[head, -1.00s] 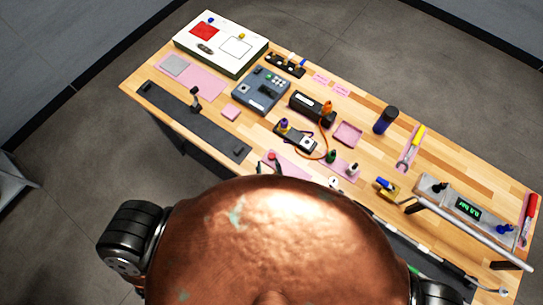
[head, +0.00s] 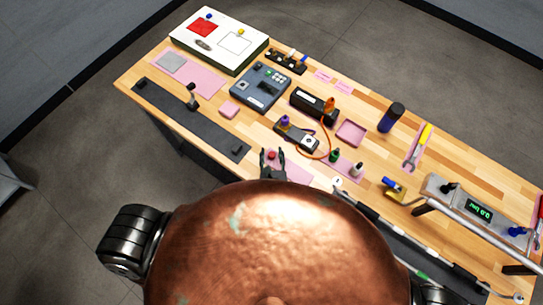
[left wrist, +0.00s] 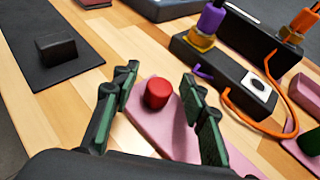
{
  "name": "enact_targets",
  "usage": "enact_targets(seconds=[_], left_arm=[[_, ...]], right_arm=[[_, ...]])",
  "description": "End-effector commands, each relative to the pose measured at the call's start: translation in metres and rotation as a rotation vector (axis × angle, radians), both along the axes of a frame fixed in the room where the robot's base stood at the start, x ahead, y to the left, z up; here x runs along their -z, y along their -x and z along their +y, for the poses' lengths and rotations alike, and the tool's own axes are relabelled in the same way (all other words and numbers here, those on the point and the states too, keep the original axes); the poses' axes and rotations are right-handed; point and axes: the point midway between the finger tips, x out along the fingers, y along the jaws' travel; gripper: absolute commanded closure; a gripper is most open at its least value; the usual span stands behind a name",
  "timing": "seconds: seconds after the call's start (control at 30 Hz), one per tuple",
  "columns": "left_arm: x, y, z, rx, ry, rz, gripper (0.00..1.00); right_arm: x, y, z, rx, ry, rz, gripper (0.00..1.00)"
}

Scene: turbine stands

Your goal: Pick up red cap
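The red cap (left wrist: 157,93) is a small upright cylinder on a pink mat (left wrist: 178,134) in the left wrist view. It lies ahead of and between the fingers of my left gripper (left wrist: 160,95), which is open. I cannot tell if either finger touches it. In the head view the red cap (head: 272,155) shows small beside the fingertips of the left gripper (head: 273,160), at the table's near edge. My own copper-coloured body hides most of the left arm. My right gripper is not in view.
A device with a purple connector (left wrist: 211,18) and an orange cable (left wrist: 250,117) stands right of the cap. A dark strip with a black block (left wrist: 56,46) lies left. Bare wood (left wrist: 110,60) separates strip and mat. A white panel box (head: 222,40) stands at the back left.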

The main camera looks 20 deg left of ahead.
Motion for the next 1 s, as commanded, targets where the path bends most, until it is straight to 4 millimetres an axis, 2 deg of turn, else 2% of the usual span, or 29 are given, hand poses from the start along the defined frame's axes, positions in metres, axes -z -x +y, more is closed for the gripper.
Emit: enact_targets(seconds=[0.1, 0.6, 1.0], left_arm=[[-0.0009, 0.0001, -0.0001, 0.000, 0.000, 0.000, 0.60], [-0.0007, 0.0004, 0.0000, 0.000, 0.000, 0.000, 0.94], [-0.0063, 0.0003, -0.0001, 0.000, 0.000, -0.001, 0.94]], right_arm=[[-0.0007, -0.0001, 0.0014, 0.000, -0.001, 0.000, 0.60], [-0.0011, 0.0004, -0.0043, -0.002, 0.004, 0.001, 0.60], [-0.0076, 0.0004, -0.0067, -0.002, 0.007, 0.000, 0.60]])
